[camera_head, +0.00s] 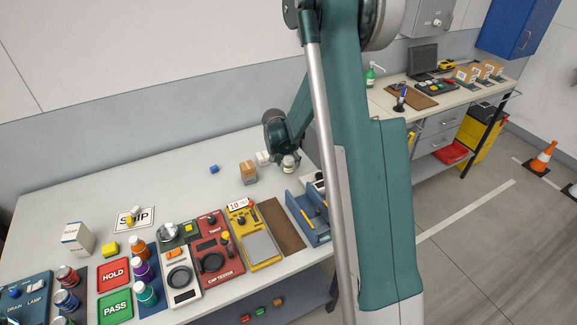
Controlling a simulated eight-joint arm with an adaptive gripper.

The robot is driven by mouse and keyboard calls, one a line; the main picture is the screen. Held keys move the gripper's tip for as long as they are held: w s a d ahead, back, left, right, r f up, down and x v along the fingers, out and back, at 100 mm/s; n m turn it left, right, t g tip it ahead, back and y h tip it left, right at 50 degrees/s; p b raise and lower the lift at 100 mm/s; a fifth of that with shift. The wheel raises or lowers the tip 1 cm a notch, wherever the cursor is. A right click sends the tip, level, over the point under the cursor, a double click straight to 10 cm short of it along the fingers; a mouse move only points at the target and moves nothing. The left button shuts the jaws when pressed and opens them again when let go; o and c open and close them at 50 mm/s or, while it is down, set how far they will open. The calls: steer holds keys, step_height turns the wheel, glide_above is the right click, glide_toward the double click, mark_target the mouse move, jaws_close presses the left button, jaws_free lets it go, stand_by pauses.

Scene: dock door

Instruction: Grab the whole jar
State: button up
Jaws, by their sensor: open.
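A small jar-like object (289,166) with a pale top and dark lower part stands near the back right of the workbench. My gripper (286,155) is right above it, open, with its fingers largely hidden by the wrist; I cannot tell whether they touch it. Several small containers with coloured sides stand at the front left: an orange one (138,248), a purple one (142,271), a teal one (146,294), a red one (67,276) and a blue one (66,301). Whether any is cracked is too small to tell.
A cardboard box (248,172) and a blue block (214,169) stand left of my gripper. A red cap tester (217,262), a yellow device (256,247) and a blue tray (305,222) line the front. The bench's back left is clear.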

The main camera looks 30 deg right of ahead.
mark_target(288, 159)
steer(key=shift+c, duration=0.6)
steer(key=c, duration=0.8)
steer(key=shift+r, duration=0.15)
steer(key=shift+r, duration=4.85)
